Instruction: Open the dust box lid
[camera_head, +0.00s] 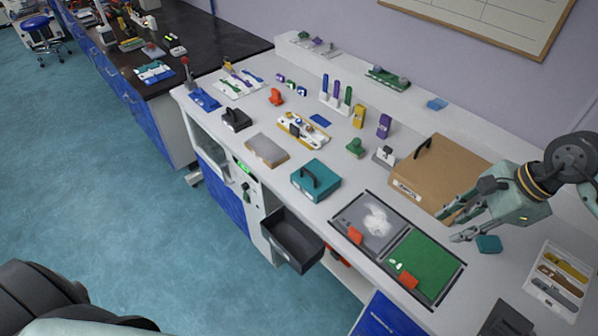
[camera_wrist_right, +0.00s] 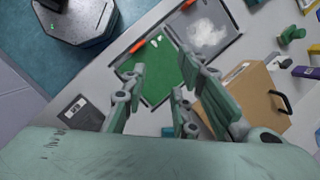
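The likely dust box is a brown box (camera_head: 445,170) with a black handle on top and a white label on its front, too small to read. It stands on the white bench at the right, and its lid looks shut. It also shows in the right wrist view (camera_wrist_right: 252,100). My right gripper (camera_head: 453,225) is open and empty, with its fingers spread just in front of and right of the brown box, apart from the handle. In the right wrist view its fingers (camera_wrist_right: 165,80) point over the green mat. My left gripper is in neither view.
A tray with white powder (camera_head: 376,221) and a green mat (camera_head: 425,262) lie in front of the brown box. A teal box with a black handle (camera_head: 316,181) stands left of them. An open dark drawer (camera_head: 292,238) sticks out of the bench front. A compartment tray (camera_head: 557,280) is at right.

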